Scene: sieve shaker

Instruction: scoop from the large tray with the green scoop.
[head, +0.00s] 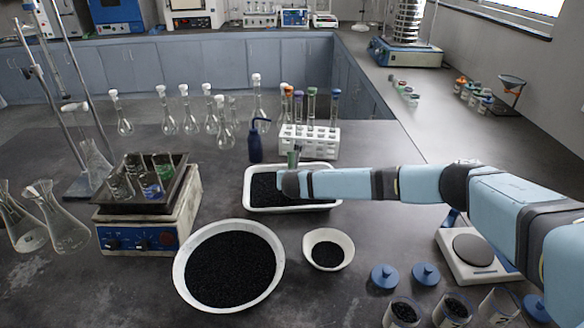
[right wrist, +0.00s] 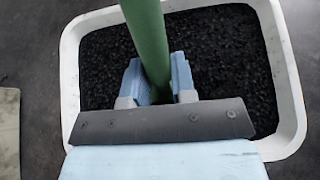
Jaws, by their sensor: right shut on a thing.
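The large white rectangular tray (head: 290,209) holds black granules and stands mid-table. It also shows in the right wrist view (right wrist: 285,75). The green scoop's handle (right wrist: 147,35) stands steeply between the fingers of my right gripper (right wrist: 158,88), which is shut on it over the tray. In the head view only a short top piece of the green handle (head: 293,158) shows behind my right arm. The scoop's bowl is hidden in both views, so I cannot tell whether it touches the granules. My left gripper is in neither view.
In front of the tray are a large round white bowl (head: 178,279) and a small white bowl (head: 309,258), both with black granules. A blue bottle (head: 255,145) and a tube rack (head: 310,146) stand close behind. A shaker (head: 140,233) is left, a balance (head: 478,277) right.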

